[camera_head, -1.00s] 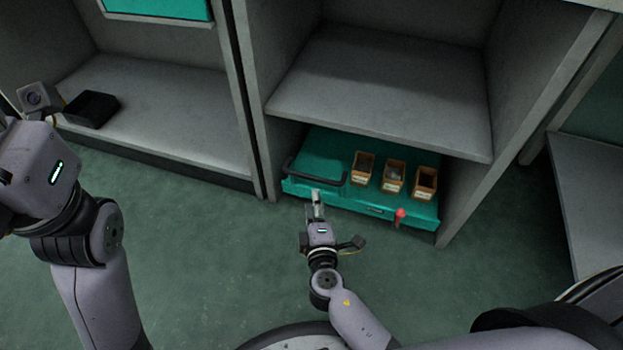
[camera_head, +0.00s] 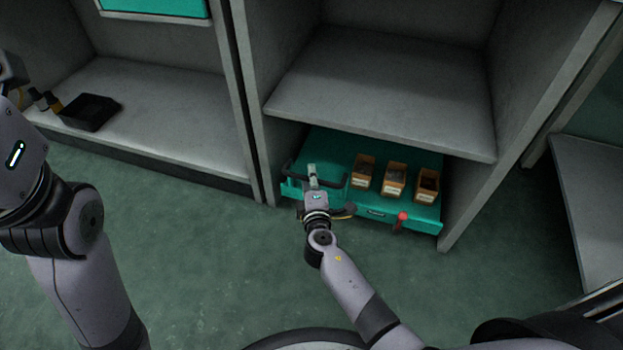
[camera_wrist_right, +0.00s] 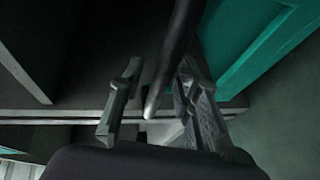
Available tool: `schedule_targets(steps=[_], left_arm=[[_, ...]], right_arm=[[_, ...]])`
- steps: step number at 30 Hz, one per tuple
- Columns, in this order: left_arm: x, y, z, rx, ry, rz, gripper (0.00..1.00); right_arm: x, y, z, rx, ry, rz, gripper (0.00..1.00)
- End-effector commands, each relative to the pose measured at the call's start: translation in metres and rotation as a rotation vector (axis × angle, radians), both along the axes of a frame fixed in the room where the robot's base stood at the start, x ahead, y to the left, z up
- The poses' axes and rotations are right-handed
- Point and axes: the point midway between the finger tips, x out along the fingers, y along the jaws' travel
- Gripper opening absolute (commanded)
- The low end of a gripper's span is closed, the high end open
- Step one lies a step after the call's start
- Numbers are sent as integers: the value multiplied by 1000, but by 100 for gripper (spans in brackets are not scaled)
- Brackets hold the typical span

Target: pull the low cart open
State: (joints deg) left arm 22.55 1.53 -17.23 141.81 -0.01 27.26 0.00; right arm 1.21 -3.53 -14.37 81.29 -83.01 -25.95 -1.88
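The low cart (camera_head: 327,145) is a teal flat cart under the bottom shelf of the middle bay. Its black bar handle (camera_head: 289,169) stands at the left part of its front. My right gripper (camera_head: 313,174) is at this handle. In the right wrist view, the handle (camera_wrist_right: 178,50) runs as a dark bar between the two spread fingers of my right gripper (camera_wrist_right: 157,92), with a gap visible on the left side. Contact with the right finger cannot be told. My left arm is at the left edge of the head view; its fingers are out of view.
Several small open bins (camera_head: 395,181) stand on the cart. A red-knobbed lever (camera_head: 402,217) sits at its front right. The shelf (camera_head: 380,95) is close above, with bay walls at both sides. A black tray (camera_head: 91,112) lies on the left shelf. The green floor in front is clear.

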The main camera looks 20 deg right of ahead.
Motion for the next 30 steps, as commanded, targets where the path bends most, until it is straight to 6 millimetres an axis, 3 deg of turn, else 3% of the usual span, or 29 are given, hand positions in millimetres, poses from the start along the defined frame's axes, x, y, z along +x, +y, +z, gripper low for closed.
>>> schedule_targets(steps=[13,30], left_arm=[[4,0,-2,0,8,1,40],[4,-1,-3,7,10,4,40]], right_arm=[[0,0,0,0,0,0,0],[0,0,0,1,1,0,0]])
